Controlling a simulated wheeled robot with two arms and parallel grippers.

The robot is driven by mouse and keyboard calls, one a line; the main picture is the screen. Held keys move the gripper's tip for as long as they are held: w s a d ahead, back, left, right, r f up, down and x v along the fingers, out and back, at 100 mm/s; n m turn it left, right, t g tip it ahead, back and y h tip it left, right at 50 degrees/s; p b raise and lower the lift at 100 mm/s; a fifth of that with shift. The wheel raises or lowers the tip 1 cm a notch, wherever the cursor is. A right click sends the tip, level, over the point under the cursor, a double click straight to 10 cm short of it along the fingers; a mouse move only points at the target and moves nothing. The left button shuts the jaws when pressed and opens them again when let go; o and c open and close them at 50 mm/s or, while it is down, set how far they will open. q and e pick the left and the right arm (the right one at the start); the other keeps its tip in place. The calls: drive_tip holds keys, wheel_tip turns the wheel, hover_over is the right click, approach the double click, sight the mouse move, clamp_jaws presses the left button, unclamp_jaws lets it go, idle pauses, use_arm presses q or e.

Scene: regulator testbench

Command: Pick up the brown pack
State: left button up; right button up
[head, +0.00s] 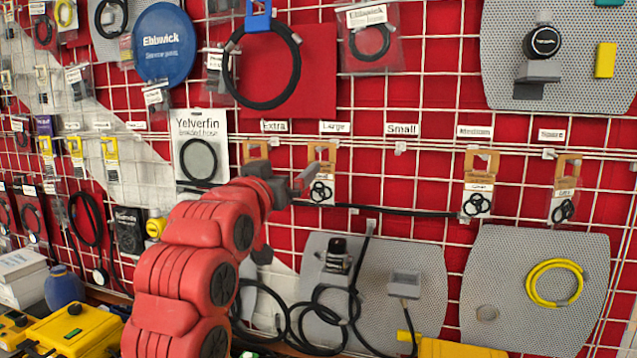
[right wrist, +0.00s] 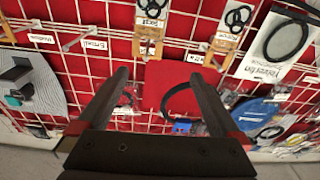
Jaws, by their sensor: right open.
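Several brown packs with black rings hang on the red wall grid. In the head view one hangs under "Extra" (head: 255,150), partly hidden by my gripper; others hang under "Large" (head: 321,155), "Medium" (head: 482,163) and "Spare" (head: 568,168). No pack hangs under "Small". I cannot tell which one the task means. My right gripper (head: 288,186) is open and empty, in front of the wall by the "Extra" and "Large" packs. In the right wrist view, its jaws (right wrist: 158,76) are apart, and two brown packs (right wrist: 149,30) (right wrist: 223,45) show beyond them. My left gripper is out of view.
Hooks and label strips line the grid. A black cable (head: 390,210) runs across below the packs. Above hang a red card (head: 318,75) with a black hose and a blue disc (head: 163,42). Grey perforated panels (head: 545,250) stand right and below.

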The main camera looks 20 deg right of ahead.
sight(322, 175)
drive_tip(key=w+d+m+g+p, duration=0.1)
drive_tip(key=w+d+p, duration=0.7)
drive_tip(key=w+d, duration=0.3)
drive_tip(key=shift+w, duration=0.85)
drive_tip(key=shift+d, duration=0.1)
drive_tip(key=c, duration=1.2)
drive_tip(key=shift+c, duration=0.2)
